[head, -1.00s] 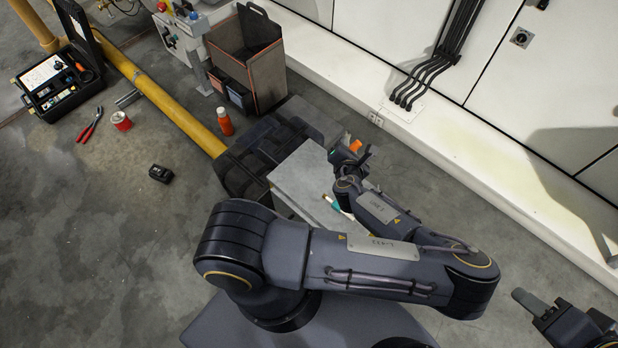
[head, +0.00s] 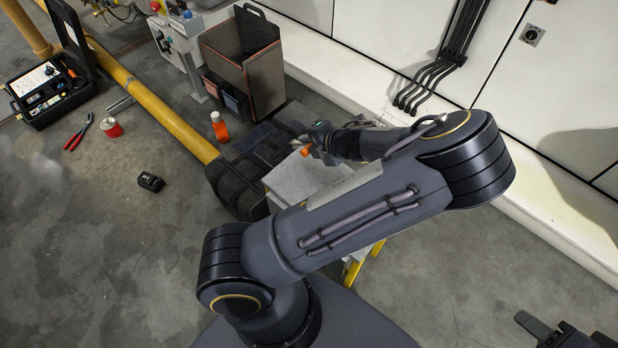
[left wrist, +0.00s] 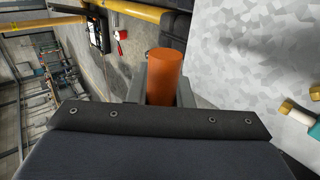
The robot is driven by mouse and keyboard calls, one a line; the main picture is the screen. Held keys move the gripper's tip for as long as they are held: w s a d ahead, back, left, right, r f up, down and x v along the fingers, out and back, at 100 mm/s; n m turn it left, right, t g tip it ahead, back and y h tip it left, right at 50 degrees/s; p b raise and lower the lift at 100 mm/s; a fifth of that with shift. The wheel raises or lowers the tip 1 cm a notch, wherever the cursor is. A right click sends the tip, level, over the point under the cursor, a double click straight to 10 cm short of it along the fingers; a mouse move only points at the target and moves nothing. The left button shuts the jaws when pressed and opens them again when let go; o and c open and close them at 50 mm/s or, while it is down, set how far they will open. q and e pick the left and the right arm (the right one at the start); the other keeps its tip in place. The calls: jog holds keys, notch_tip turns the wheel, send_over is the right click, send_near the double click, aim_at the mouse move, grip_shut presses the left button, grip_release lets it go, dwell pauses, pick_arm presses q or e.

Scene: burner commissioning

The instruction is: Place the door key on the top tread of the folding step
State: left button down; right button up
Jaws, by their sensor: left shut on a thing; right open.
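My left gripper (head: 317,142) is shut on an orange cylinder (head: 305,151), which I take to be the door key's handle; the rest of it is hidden. In the left wrist view the orange cylinder (left wrist: 164,75) sits between the two fingers. The folding step has a grey top tread (head: 284,182) and yellow legs (head: 358,262). The held piece is by the tread's far end; in the left wrist view it appears just left of the tread's edge (left wrist: 230,65). Its height is unclear. My left arm covers much of the tread. My right gripper (head: 556,331) is open and empty at bottom right.
A cream-and-teal item (left wrist: 298,112) lies on the tread. A dark bag (head: 235,185) adjoins the step's left side. Beyond stand an open-topped tool bag (head: 255,75) and an orange bottle (head: 219,127). White cabinets (head: 400,35) line the back.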

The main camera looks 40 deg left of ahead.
pick_arm(q)
notch_tip(320, 180, down, 7)
jog(key=b, duration=0.8)
jog(key=shift+f, duration=0.15)
jog(key=shift+f+b, duration=0.55)
jog(key=shift+f, duration=0.65)
jog(key=c, duration=1.5)
grip_release()
jog(key=shift+o, duration=0.2)
jog(key=shift+d+r, duration=0.1)
jog(key=p+v, duration=0.7)
jog(key=p, duration=0.1)
jog(key=shift+d+r, duration=0.25)
jog(key=shift+d, duration=0.05)
